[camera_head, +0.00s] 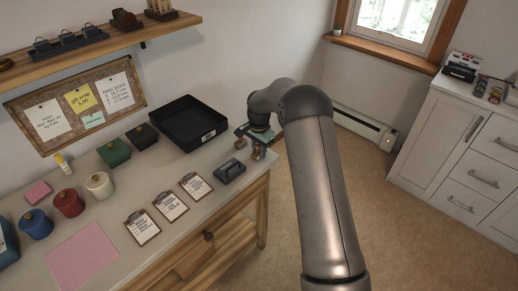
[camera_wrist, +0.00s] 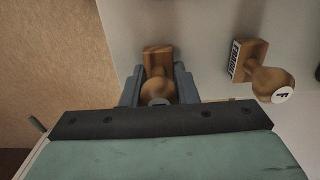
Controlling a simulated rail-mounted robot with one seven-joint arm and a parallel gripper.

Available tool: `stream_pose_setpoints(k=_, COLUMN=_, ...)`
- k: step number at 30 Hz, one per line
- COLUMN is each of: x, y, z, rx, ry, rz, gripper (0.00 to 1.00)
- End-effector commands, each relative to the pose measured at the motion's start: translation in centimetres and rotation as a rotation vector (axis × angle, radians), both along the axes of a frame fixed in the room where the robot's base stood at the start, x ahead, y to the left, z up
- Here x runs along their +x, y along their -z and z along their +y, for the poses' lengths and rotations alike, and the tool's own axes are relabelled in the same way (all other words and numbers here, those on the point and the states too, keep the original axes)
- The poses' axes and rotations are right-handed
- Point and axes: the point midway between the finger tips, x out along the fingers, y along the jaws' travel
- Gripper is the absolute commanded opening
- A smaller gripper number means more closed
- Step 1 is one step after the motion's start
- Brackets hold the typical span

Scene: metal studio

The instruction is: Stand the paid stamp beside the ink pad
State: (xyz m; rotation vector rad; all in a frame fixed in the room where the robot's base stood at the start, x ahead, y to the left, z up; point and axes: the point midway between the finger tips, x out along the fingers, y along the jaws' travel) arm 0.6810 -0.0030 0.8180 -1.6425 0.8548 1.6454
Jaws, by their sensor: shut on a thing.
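My gripper (camera_wrist: 158,88) has its two fingers closed on either side of a wooden stamp (camera_wrist: 157,58) in the wrist view, by the counter's edge. The stamp has a wooden block and a round knob; its label cannot be read, so I cannot confirm it is the paid stamp. A second wooden stamp (camera_wrist: 244,58), with an F on its knob, lies on the counter to the right, apart from the gripper. In the head view my gripper (camera_head: 258,143) is at the counter's right end. Which thing is the ink pad is unclear; a dark block with a handle (camera_head: 229,171) sits nearby.
A black tray (camera_head: 188,128) stands at the back. A green box (camera_head: 114,153) and a black box (camera_head: 142,137) are left of it. Clipboards (camera_head: 170,206) lie along the front. Knobbed pots (camera_head: 68,203) and a pink sheet (camera_head: 82,258) are at left. A shelf (camera_head: 120,42) hangs above.

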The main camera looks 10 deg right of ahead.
Motion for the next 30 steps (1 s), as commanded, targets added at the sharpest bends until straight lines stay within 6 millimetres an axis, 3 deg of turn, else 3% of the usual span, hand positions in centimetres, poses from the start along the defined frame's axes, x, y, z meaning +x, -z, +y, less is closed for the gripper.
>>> stream_pose_setpoints(k=8, x=0.0, y=0.3, z=0.0, rx=-0.001, ry=0.0, rz=-0.001, gripper=0.05)
stream_pose_setpoints(k=9, x=0.0, y=0.3, z=0.0, rx=-0.001, ry=0.0, rz=-0.001, gripper=0.3)
stream_pose_setpoints(k=11, x=0.0, y=0.2, z=0.0, rx=-0.001, ry=0.0, rz=-0.001, gripper=0.46)
stream_pose_setpoints(k=12, x=0.0, y=0.2, z=0.0, rx=-0.001, ry=-0.001, rz=-0.001, gripper=0.49)
stream_pose_setpoints(k=23, x=0.1, y=-0.5, z=0.0, rx=0.0, ry=0.0, rz=-0.003, gripper=0.49)
stream_pose_setpoints(k=30, x=0.1, y=-4.9, z=0.0, rx=-0.001, ry=-0.001, rz=-0.007, gripper=0.49)
